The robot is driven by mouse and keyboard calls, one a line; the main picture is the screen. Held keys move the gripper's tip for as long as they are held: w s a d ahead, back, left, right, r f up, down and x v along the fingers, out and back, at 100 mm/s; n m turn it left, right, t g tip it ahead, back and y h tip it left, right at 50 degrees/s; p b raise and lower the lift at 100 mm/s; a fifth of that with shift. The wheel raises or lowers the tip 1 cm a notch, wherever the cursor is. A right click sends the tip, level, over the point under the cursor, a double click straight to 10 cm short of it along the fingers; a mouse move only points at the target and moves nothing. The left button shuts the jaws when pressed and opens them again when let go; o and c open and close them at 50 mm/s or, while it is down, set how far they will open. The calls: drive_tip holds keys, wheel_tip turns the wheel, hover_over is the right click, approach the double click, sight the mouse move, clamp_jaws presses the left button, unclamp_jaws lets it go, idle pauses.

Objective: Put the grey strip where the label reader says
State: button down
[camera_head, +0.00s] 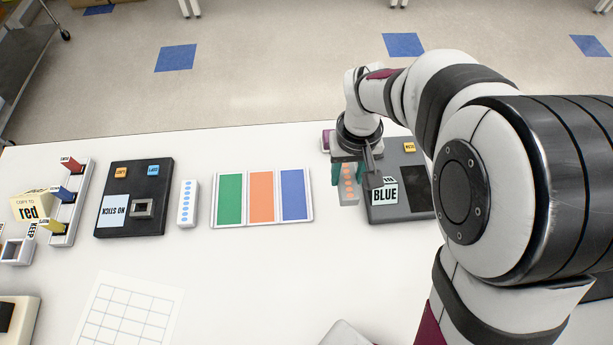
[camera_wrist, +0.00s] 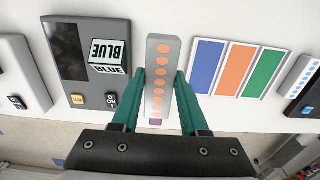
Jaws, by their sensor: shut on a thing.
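The grey strip with a row of orange dots (camera_head: 348,191) is between the teal fingers of my gripper (camera_head: 349,176). In the wrist view the strip (camera_wrist: 158,52) points away from my gripper (camera_wrist: 160,82), with a finger on each side. My gripper is shut on it. I cannot tell whether the strip touches the table. Right of it in the head view is a dark grey device (camera_head: 420,200) with a small tag reading BLUE (camera_head: 384,194). Left of it lies a white board with green (camera_head: 230,198), orange (camera_head: 262,197) and blue (camera_head: 293,194) panels.
A white strip with blue dots (camera_head: 187,203) lies left of the board. Further left are a black device marked NO STICK (camera_head: 115,211), a rack of coloured pieces (camera_head: 75,200) and a note reading "copy to red" (camera_head: 30,207). A gridded sheet (camera_head: 130,310) lies in front; the centre front is clear.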

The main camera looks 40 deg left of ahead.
hover_over(294, 196)
wheel_tip(294, 196, down, 6)
drive_tip(key=shift+d+f, duration=0.15)
drive_tip(key=shift+f, duration=0.05)
drive_tip(key=shift+a+f, duration=0.2)
drive_tip(key=shift+f, duration=1.95)
drive_tip(key=shift+f, duration=0.1)
drive_tip(key=shift+c, duration=2.1)
unclamp_jaws()
wheel_tip(294, 196, up, 12)
drive_tip(key=w+d+r+m, duration=0.3)
drive_tip(key=d+r, duration=0.2)
drive_tip(key=d, duration=0.4)
drive_tip(key=s+d+r+m, duration=0.1)
drive_tip(key=d+r+m, duration=0.1)
drive_tip(key=d, duration=0.4)
drive_tip(key=s+d+r+m+y, duration=0.1)
drive_tip(key=d+m, duration=0.1)
drive_tip(key=d, duration=0.3)
drive_tip(key=s+d+r+m, duration=0.2)
drive_tip(key=d+m, duration=0.1)
drive_tip(key=d, duration=0.3)
drive_tip(key=s+d+f+m, duration=0.1)
drive_tip(key=s+d+m, duration=0.3)
drive_tip(key=s+d, duration=0.2)
drive_tip(key=shift+s+d+f+m+y, duration=0.15)
drive_tip(key=shift+s+f+m+y, duration=0.2)
drive_tip(key=shift+s, duration=0.55)
